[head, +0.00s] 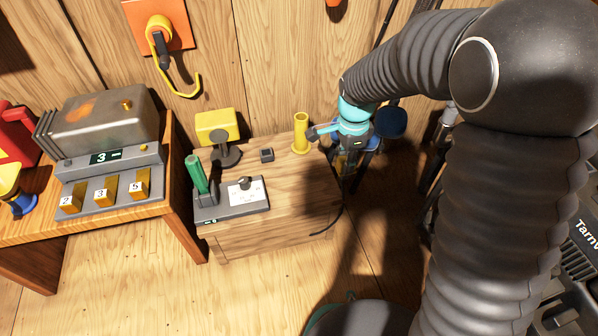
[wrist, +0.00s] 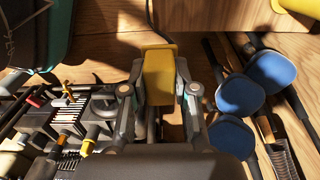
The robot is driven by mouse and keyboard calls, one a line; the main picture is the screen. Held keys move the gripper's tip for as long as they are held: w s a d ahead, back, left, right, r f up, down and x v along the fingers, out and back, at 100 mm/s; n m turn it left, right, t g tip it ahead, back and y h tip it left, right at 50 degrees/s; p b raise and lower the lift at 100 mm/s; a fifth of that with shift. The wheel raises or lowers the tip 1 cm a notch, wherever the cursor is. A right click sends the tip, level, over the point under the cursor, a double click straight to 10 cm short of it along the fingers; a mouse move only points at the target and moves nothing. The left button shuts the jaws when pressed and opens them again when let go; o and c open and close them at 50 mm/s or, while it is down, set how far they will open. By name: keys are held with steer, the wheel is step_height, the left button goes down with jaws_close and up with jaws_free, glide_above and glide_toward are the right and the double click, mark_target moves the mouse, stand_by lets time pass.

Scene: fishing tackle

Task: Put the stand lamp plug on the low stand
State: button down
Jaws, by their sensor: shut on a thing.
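My gripper (wrist: 160,100) is shut on a yellow plug-like piece (wrist: 158,75), which I take to be the stand lamp plug. A dark cord (wrist: 151,15) leads up and away from it in the wrist view. In the head view my gripper (head: 347,160) hangs just off the right end of a low wooden stand (head: 312,192), and the held piece is mostly hidden there. A dark cord (head: 330,225) curves by the stand's front right corner.
A green-handled grey device (head: 240,197) and a small dark block (head: 267,155) also occupy the stand; its right front top is bare. An orange wall plate (head: 160,20) holds another yellow plug. Blue paddle-shaped things (wrist: 240,95) and assorted tackle (wrist: 75,110) lie below my gripper.

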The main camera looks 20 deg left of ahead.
steer(key=shift+w+a+f+b, duration=0.2)
steer(key=shift+a+f+b, duration=0.3)
steer(key=shift+a+f, duration=2.2)
steer(key=shift+w+a+f+b, duration=0.15)
steer(key=shift+a+f+b, duration=0.3)
steer(key=shift+a+f, duration=2.2)
steer(key=c, duration=0.9)
jaws_free()
steer(key=shift+f, duration=0.1)
step_height(320, 180, up, 12)
steer(key=p, duration=0.2)
steer(key=shift+r, duration=0.2)
